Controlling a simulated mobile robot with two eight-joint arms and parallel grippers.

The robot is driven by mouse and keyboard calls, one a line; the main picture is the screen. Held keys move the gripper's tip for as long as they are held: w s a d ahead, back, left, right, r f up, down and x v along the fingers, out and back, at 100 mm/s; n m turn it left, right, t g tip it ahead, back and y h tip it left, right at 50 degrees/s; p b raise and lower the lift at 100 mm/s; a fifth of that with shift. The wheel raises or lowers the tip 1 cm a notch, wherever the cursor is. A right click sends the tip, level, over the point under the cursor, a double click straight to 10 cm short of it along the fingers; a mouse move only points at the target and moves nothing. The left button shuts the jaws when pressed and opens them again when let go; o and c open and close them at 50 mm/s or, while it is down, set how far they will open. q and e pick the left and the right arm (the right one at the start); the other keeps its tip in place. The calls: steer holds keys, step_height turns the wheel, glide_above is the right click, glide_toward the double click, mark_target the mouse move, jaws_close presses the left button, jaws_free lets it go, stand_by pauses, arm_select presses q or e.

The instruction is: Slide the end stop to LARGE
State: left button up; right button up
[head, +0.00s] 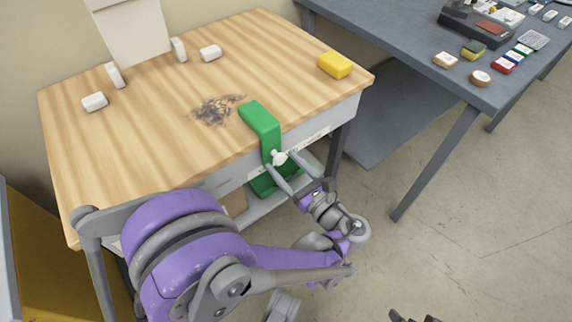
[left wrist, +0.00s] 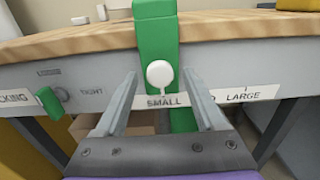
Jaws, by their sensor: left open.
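The end stop is a green bracket (head: 262,120) hooked over the front edge of the wooden table, with a white round knob (head: 279,158) on its front. In the left wrist view the green end stop (left wrist: 157,40) stands above the SMALL label (left wrist: 165,102), its white knob (left wrist: 160,74) facing me. The LARGE label (left wrist: 243,95) is to the right on the same rail. My left gripper (head: 281,168) is open, its fingers on either side of the knob; it also shows in the left wrist view (left wrist: 162,85). I cannot tell whether the fingers touch it. My right gripper is not clearly seen.
The wooden tabletop (head: 150,130) holds a yellow block (head: 335,65), several white blocks and a dark scattered patch (head: 217,109). A green lever (left wrist: 49,102) is by TIGHT, left of the stop. A grey table (head: 400,50) with small items stands at right.

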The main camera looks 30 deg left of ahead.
arm_select(q)
jaws_close()
stand_by(1.4)
